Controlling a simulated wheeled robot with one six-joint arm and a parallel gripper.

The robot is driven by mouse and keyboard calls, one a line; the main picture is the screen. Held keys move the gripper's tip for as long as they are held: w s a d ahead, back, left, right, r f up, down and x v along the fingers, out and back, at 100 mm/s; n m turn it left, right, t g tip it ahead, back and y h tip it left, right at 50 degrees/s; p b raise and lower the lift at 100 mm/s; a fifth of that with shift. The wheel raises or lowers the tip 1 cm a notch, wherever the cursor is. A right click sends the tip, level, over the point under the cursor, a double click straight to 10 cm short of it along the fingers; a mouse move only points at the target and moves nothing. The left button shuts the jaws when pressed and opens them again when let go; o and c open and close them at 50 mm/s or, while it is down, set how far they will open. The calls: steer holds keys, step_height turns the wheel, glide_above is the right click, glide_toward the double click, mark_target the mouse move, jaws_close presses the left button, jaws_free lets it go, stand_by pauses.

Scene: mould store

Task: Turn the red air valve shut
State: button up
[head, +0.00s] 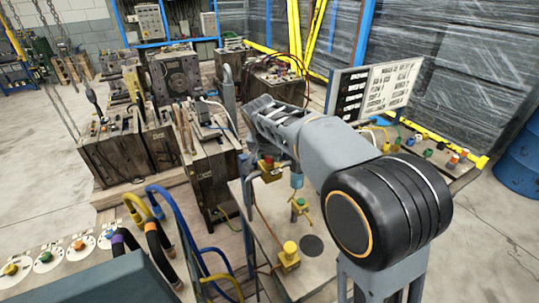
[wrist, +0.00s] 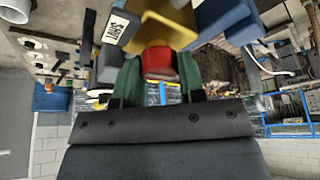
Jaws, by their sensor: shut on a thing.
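The red air valve (wrist: 158,62) shows as a red knob under a yellow body (wrist: 168,25) in the wrist view. My gripper (wrist: 159,80) has its two green fingers on either side of the red knob and is shut on it. The fingers cover the knob's sides. A white label reading SHUT (wrist: 117,29) is upside down to the left of the yellow body. In the head view a small red and yellow valve (head: 269,170) stands beside the end of my arm, partly hidden. My fingers cannot be made out clearly there.
A valve with a green top (head: 300,204) and a yellow valve (head: 289,254) stand on the same pale bench (head: 262,225). A sign board (head: 376,88) stands behind my arm. Wooden-sided blocks (head: 207,165) are at left. Blue and yellow hoses (head: 182,225) arch at lower left.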

stand_by(0.4)
steer(key=o, duration=0.9)
steer(key=v, duration=1.3)
steer(key=shift+s+r+b, duration=0.3)
steer(key=shift+a, duration=0.1)
